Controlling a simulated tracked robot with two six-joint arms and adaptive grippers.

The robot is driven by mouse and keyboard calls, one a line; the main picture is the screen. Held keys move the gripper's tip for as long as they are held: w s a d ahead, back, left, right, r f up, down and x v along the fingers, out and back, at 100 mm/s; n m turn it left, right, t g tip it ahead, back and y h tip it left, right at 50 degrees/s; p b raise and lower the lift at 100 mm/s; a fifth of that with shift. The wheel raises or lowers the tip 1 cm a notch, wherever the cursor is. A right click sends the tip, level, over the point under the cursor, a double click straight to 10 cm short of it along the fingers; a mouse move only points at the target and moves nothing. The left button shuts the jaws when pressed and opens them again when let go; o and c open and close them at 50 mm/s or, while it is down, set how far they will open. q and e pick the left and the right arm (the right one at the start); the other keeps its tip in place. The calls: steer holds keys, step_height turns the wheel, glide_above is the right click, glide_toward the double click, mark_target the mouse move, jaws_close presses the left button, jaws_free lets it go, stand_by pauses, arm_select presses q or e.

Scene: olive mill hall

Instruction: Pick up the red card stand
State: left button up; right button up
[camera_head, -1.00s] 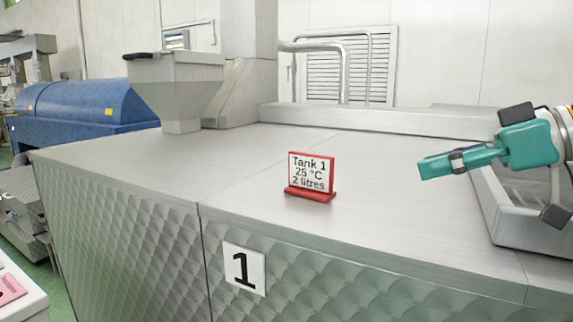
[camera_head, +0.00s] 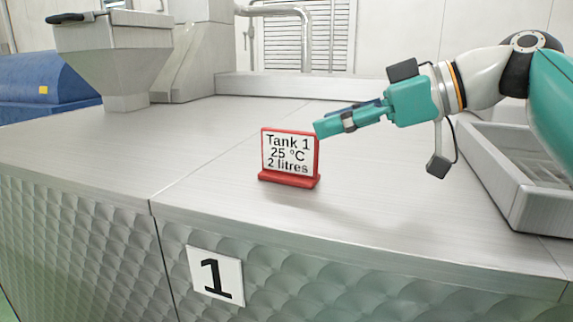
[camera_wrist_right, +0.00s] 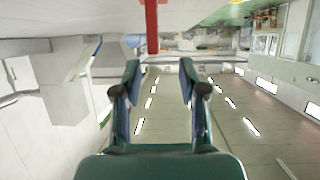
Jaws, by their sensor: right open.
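The red card stand (camera_head: 290,181) stands upright on the steel tank top, with a white card reading "Tank 1, 25 °C, 2 litres". My right gripper (camera_head: 324,127) is at the upper right edge of the stand, its fingers pointing left at it. In the right wrist view the gripper (camera_wrist_right: 159,80) has its two fingers apart with nothing between them. There the stand (camera_wrist_right: 151,26) shows edge-on as a narrow red upright at the top, beyond the fingertips and horizontally between them. I cannot tell whether a finger touches it. My left gripper is not in view.
The steel tank top (camera_head: 200,165) is clear around the stand. A steel hopper (camera_head: 112,55) stands at the back left, and a rimmed steel tray (camera_head: 520,195) lies at the right, below my right arm. A number 1 plate (camera_head: 216,276) is on the tank's front.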

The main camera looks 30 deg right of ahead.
mark_target(306, 132)
steer(key=x, duration=0.8)
steer(key=shift+w+d+f+p, duration=0.1)
steer(key=shift+w+d+p, duration=0.05)
steer(key=shift+w+p, duration=0.15)
jaws_close()
